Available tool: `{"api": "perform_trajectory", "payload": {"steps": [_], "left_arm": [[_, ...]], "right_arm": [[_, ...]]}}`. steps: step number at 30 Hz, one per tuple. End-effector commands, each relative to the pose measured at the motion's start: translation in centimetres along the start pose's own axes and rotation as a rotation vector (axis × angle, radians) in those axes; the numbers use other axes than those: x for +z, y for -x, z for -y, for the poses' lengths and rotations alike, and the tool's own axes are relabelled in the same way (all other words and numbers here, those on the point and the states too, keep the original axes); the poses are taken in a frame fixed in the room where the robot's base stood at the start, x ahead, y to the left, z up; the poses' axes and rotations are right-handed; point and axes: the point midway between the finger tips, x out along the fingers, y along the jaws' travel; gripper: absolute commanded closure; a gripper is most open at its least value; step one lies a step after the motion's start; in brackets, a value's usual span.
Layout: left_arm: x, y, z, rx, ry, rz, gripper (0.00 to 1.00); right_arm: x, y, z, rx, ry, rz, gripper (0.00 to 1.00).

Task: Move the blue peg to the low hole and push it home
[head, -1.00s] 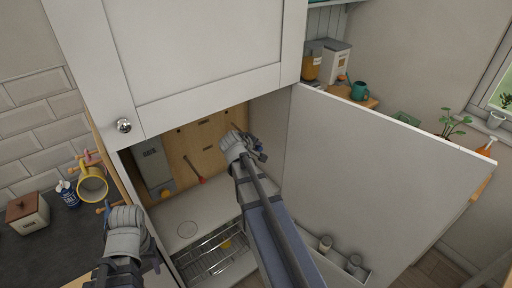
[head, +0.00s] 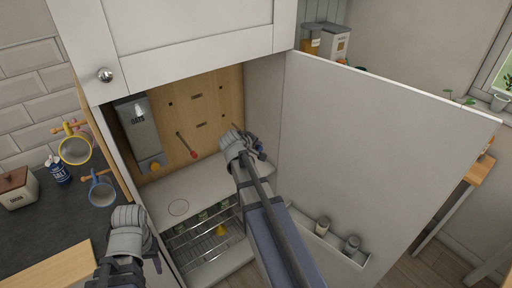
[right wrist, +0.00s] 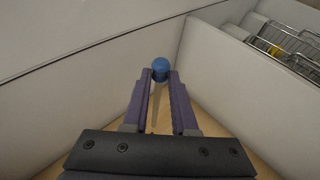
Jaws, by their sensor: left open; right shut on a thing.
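The blue peg's round head (right wrist: 161,68) sits between the fingertips of my right gripper (right wrist: 160,76) in the right wrist view; its pale shaft shows beyond, partly hidden. In the head view, my right gripper (head: 258,151) is in front of the right side of the cupboard, shut on the peg, with little blue showing. The upright wooden board (head: 217,108) at the cupboard's back has small dark holes and dark labels, too small to read. My right gripper hides its lower right part. My left gripper (head: 151,245) is open at the lower left, its fingers mostly hidden.
A red-tipped stick (head: 188,147) leans against the board. A grey box (head: 141,130) stands left of it. A wire rack (head: 208,241) is below the shelf (head: 199,187). The open door (head: 365,145) bounds the right; a white cabinet front (head: 190,40) hangs above.

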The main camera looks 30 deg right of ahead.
Motion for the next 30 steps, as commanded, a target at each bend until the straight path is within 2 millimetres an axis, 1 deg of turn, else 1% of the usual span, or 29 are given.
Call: {"api": "perform_trajectory", "payload": {"steps": [8, 21, 25, 30], "left_arm": [[0.0, 0.0, 0.0, 0.000, 0.000, 0.000, 0.50], [0.0, 0.0, 0.0, 0.000, 0.000, 0.000, 0.50], [0.0, 0.0, 0.0, 0.000, 0.000, 0.000, 0.50], [0.0, 0.0, 0.0, 0.000, 0.000, 0.000, 0.50]], "right_arm": [[-1.4, -0.6, 0.0, 0.000, 0.001, -0.001, 1.00], [-4.9, -1.9, -0.1, 0.000, 0.000, -0.001, 1.00], [-5.3, -2.0, 0.0, 0.000, 0.000, -0.001, 1.00], [-5.3, -2.0, 0.0, 0.000, 0.000, 0.000, 1.00]]}}
